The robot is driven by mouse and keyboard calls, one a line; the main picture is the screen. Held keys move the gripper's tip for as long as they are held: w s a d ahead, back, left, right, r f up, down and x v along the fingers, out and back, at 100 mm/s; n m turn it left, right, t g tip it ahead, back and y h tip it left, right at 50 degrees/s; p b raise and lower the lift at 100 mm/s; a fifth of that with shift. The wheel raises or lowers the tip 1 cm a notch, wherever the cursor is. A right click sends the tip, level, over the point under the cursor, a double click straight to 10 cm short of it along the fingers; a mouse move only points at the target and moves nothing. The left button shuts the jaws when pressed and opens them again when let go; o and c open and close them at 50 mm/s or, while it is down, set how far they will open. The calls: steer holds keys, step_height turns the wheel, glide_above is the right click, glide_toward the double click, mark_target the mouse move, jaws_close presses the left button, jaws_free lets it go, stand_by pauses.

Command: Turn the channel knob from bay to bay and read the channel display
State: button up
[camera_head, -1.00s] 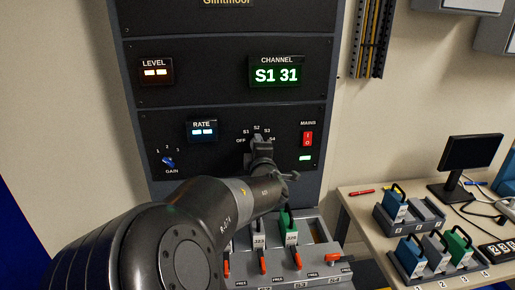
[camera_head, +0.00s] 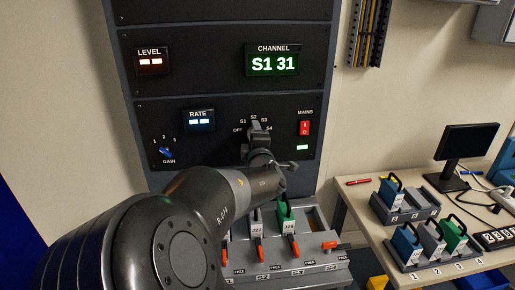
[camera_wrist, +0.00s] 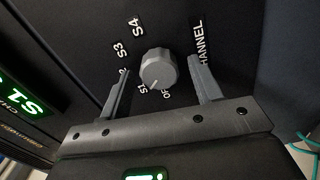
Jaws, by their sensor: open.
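The grey round channel knob (camera_wrist: 158,70) is in the wrist view, on a black panel with labels OFF, S1, S3 and S4 around it; the S2 label is mostly behind a finger. Its pale pointer mark faces down-left, close to S1. My gripper (camera_wrist: 158,67) is open, one finger on each side of the knob, with a visible gap on both sides. In the head view my gripper (camera_head: 259,134) covers the knob. The channel display (camera_head: 273,64) reads S1 31 in green-white digits.
The red mains switch (camera_head: 305,128) is just right of my gripper, and the blue gain knob (camera_head: 165,152) is to the left. Below my arm is a grey rack with red levers (camera_head: 294,246). A bench (camera_head: 354,195) with handled modules stands at the right.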

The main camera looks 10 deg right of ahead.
steer(key=s, duration=1)
steer(key=shift+s, duration=0.1)
stand_by(0.4)
steer(key=s+d+f+m+g+h, duration=0.25)
steer(key=d+m+g+h, duration=0.4)
steer(key=d, duration=0.75)
steer(key=s+a+m+g+y, duration=0.2)
steer(key=s+m, duration=0.1)
steer(key=s, duration=0.4)
steer(key=s+a+f+m+g+y, duration=0.1)
steer(key=s+a+m+g+y, duration=0.1)
steer(key=s, duration=0.6)
steer(key=s+a+f+m+g+y, duration=0.1)
steer(key=s+a+m+g+y, duration=0.1)
steer(key=s+m, duration=0.3)
steer(key=s+a, duration=0.1)
steer(key=s, duration=0.2)
steer(key=shift+a+f, duration=0.2)
steer(key=shift+a, duration=0.2)
steer(key=shift+w+m+y, duration=0.1)
steer(key=shift+m+y, duration=0.15)
